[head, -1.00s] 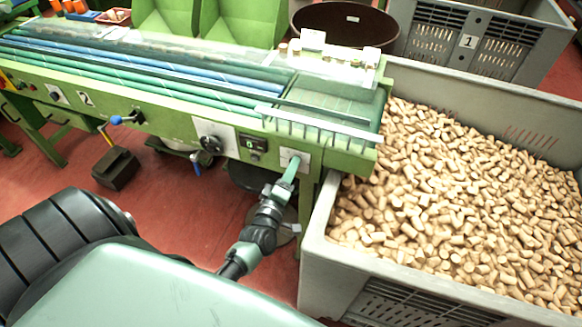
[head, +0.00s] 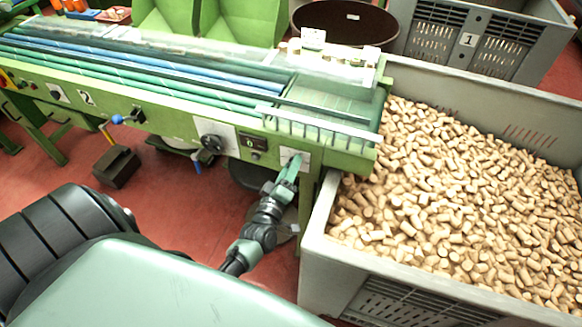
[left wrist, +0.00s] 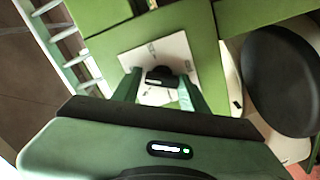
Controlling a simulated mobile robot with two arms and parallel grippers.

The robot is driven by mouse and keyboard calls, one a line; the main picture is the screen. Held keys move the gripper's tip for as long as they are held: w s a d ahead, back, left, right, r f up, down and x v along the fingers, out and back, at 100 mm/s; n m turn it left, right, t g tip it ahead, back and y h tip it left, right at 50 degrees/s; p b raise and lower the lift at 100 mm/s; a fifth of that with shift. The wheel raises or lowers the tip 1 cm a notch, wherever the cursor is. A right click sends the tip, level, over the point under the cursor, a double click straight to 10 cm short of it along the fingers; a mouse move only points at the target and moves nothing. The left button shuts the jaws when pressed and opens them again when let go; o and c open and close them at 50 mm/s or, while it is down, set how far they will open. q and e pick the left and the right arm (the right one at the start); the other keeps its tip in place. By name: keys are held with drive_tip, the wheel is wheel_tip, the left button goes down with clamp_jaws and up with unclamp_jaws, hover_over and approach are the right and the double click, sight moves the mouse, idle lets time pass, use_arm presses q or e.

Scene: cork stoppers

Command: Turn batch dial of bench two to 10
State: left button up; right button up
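Bench two (head: 170,97) is the green bench with a "2" plate (head: 86,98) on its front. A small black dial (left wrist: 161,76) on a white lettered plate (left wrist: 150,52) shows in the left wrist view. In the head view its plate (head: 304,157) is at the bench's right end, and the gripper hides the dial. My left gripper (left wrist: 160,84) is open, with its fingers on either side of the dial and gaps visible. I cannot tell whether they touch it. The dial's setting is unreadable. My right gripper is not in view.
A grey crate (head: 312,243) of corks stands close on the right. A blue-knobbed lever (head: 117,120) sticks out further left. Red floor lies below.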

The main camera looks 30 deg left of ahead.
use_arm(q)
drive_tip(key=shift+o, duration=0.9)
drive_tip(key=shift+f, duration=0.1)
drive_tip(key=v, duration=0.7)
drive_tip(key=shift+s+b, duration=0.35)
drive_tip(key=shift+b, duration=0.05)
